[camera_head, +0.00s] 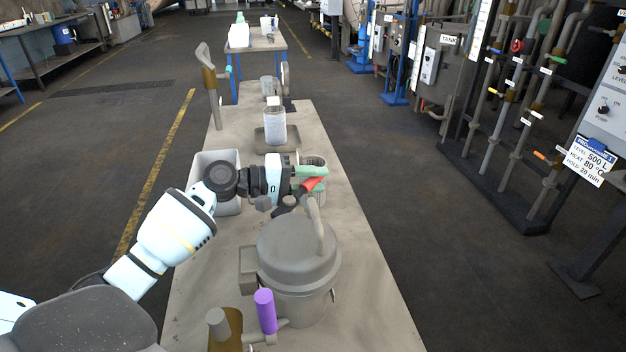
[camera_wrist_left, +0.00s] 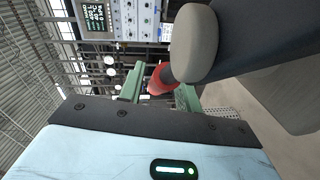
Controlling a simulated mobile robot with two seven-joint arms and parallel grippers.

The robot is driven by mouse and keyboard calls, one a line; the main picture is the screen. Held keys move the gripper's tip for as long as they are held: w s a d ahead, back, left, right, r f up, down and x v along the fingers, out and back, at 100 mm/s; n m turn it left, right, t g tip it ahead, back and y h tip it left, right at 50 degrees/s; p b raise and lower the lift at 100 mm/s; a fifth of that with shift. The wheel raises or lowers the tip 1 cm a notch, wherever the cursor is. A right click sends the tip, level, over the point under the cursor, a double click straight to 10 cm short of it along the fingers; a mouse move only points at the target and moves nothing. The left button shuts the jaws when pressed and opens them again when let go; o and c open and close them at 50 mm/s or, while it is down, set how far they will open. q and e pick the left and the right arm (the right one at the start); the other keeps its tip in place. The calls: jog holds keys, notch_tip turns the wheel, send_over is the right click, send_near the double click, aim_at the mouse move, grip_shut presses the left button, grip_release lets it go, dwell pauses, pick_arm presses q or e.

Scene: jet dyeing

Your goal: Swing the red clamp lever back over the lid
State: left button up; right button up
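The grey pot (camera_head: 296,295) stands on the bench with its domed lid (camera_head: 297,250) on top and a tall curved lid handle (camera_head: 322,228). The red clamp lever (camera_head: 312,184) is at the pot's far side, pointing away from the lid. My left gripper (camera_head: 309,181) comes in from the left, and its green fingers lie on either side of the red lever. In the left wrist view the red lever (camera_wrist_left: 160,79) shows between the green fingers (camera_wrist_left: 160,90); whether they grip it is unclear. My right gripper is not in view.
A purple-handled lever (camera_head: 265,311) stands near the pot's front. A white bin (camera_head: 229,206) is left of my gripper. A clear bottle (camera_head: 274,126) stands on a tray farther back. In the left wrist view a grey rounded part (camera_wrist_left: 195,43) is close to the fingers.

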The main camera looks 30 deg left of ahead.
pick_arm(q)
jog(key=shift+o, duration=0.6)
jog(key=shift+s+a, duration=0.15)
jog(key=shift+a, duration=0.05)
jog(key=b+v, duration=0.1)
jog(key=v, duration=0.6)
jog(key=shift+s+a, duration=0.1)
